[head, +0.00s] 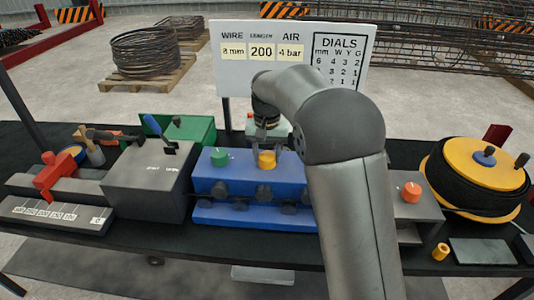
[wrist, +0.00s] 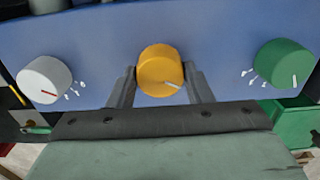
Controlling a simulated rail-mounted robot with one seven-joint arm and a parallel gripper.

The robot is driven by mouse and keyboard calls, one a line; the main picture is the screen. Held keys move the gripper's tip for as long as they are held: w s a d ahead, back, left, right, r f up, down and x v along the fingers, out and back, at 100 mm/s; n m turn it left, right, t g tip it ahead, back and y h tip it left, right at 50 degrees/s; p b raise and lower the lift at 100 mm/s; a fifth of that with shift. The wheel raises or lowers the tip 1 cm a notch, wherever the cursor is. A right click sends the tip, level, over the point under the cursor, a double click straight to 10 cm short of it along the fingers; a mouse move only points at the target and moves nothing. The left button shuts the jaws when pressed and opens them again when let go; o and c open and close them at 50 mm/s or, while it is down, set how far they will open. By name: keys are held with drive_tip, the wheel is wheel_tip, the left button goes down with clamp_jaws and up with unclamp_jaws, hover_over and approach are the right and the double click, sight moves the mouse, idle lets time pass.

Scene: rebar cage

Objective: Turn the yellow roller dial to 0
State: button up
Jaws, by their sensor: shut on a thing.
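The yellow roller dial (head: 267,160) sits on top of the blue roller box (head: 240,213), between the green dial (head: 220,157) and a white dial. In the wrist view the yellow dial (wrist: 161,70) is in the middle, with a pale pointer line towards its lower right. My gripper (wrist: 160,88) has one finger on each side of the yellow dial and is shut on it. The scale marks around the yellow dial are hidden, so I cannot read its setting. The white dial (wrist: 44,80) and green dial (wrist: 285,63) show their marks.
A sign (head: 290,58) behind the bench carries settings and a dial table, partly hidden by my arm. A grey box (head: 148,180) with a lever stands left of the blue box. An orange dial (head: 411,191) and a yellow reel (head: 478,178) stand at the right.

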sight(267, 156)
idle(0.3)
drive_tip(key=o, duration=1)
wheel_tip(267, 156, up, 18)
drive_tip(key=shift+f, duration=0.25)
drive_tip(key=shift+n+t, duration=0.3)
drive_tip(key=s+d+f, duration=0.5)
drive_tip(key=s+f, duration=0.1)
drive_tip(key=s, duration=0.5)
drive_tip(key=s+d+f, duration=0.6)
drive_tip(key=s, duration=0.5)
drive_tip(key=s+d+f, duration=0.5)
drive_tip(key=s+f, duration=0.1)
drive_tip(key=s, duration=0.5)
drive_tip(key=shift+s+d, duration=0.2)
drive_tip(key=shift+d, duration=0.15)
